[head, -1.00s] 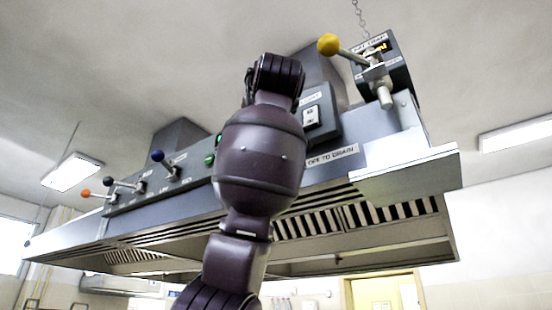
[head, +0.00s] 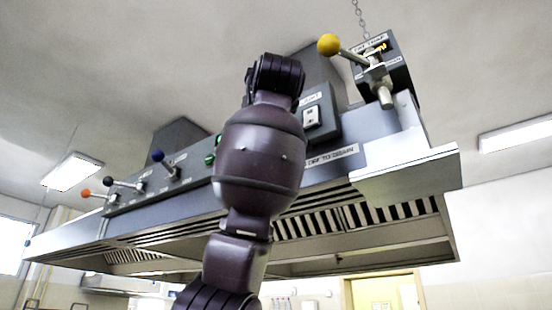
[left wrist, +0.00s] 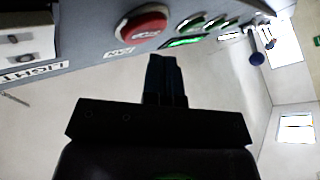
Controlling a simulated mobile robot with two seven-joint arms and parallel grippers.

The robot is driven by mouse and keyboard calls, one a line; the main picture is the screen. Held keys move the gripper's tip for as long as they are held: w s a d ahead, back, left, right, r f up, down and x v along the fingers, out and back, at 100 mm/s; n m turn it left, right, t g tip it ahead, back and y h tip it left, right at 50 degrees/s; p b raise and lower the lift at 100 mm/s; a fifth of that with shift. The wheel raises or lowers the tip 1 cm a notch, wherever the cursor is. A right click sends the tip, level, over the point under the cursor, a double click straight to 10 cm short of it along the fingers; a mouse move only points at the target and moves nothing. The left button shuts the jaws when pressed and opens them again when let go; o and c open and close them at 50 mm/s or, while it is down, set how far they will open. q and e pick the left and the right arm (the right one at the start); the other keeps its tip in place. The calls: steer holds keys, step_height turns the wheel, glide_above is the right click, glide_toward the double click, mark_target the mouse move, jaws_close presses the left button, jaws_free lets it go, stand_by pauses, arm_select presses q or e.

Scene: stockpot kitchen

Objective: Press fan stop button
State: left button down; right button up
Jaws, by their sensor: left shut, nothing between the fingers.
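The red round button (left wrist: 140,27) is on the grey hood panel at the top of the left wrist view, with a small white label (left wrist: 120,52) below it. My left gripper (left wrist: 163,62) is shut and empty. Its fingertips appear just below and slightly right of the red button in that view, with a small gap in the picture; I cannot tell the depth between them. In the head view my left arm covers the red button, and the fingertips are hidden. My right gripper is not in view.
Green buttons (left wrist: 191,23) and a lit green strip (left wrist: 185,42) sit right of the red button. A light switch (left wrist: 22,37) is to its left. Levers with a blue knob (head: 158,155) and a yellow knob (head: 328,44) stick out from the hood (head: 400,236).

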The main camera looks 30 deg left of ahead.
arm_select(q)
steer(key=shift+w, duration=0.1)
stand_by(0.5)
steer(key=shift+w, duration=0.1)
steer(key=shift+w, duration=0.3)
